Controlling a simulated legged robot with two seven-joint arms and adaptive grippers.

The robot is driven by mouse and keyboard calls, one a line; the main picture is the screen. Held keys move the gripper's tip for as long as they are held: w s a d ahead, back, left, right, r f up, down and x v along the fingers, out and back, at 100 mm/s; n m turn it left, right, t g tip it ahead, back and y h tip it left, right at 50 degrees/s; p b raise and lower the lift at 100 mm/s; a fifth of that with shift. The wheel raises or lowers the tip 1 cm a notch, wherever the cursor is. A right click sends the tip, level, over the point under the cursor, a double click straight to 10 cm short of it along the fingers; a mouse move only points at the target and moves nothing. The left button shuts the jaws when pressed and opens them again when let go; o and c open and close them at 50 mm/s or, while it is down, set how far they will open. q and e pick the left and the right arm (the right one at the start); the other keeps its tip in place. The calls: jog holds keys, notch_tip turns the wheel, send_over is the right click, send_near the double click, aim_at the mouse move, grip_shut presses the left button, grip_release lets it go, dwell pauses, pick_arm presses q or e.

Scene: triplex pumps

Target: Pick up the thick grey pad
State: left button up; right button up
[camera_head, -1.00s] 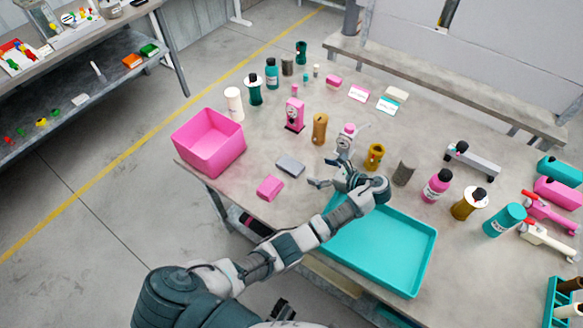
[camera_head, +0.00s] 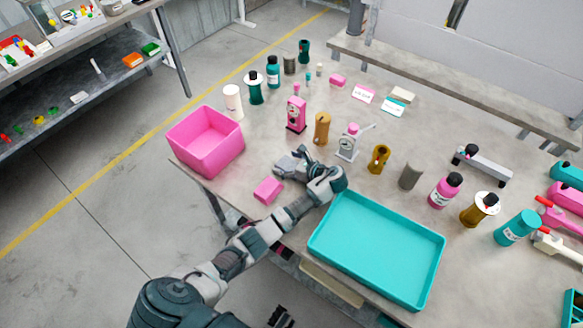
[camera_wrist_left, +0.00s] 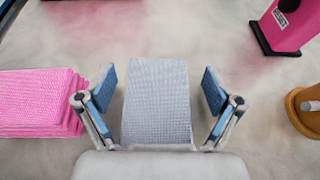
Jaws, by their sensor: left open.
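The thick grey pad (camera_wrist_left: 157,105) lies in the middle of the left wrist view, between the two blue-padded fingers of my left gripper (camera_wrist_left: 159,88). The fingers are open, with a gap on each side of the pad. In the head view my left gripper (camera_head: 290,163) is over the pad's place on the table and hides it. A pink pad (camera_wrist_left: 38,103) lies left of the gripper; it also shows in the head view (camera_head: 268,190). My right gripper is not seen.
A pink bin (camera_head: 207,140) stands at the table's left end. A teal tray (camera_head: 378,247) lies right of my left forearm.

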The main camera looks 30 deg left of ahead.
pick_arm(q)
jog(key=shift+a+f, duration=0.2)
jog(key=shift+a, duration=0.2)
jog(key=shift+d+r, duration=0.1)
jog(key=c, duration=1)
jog(key=shift+c, duration=0.2)
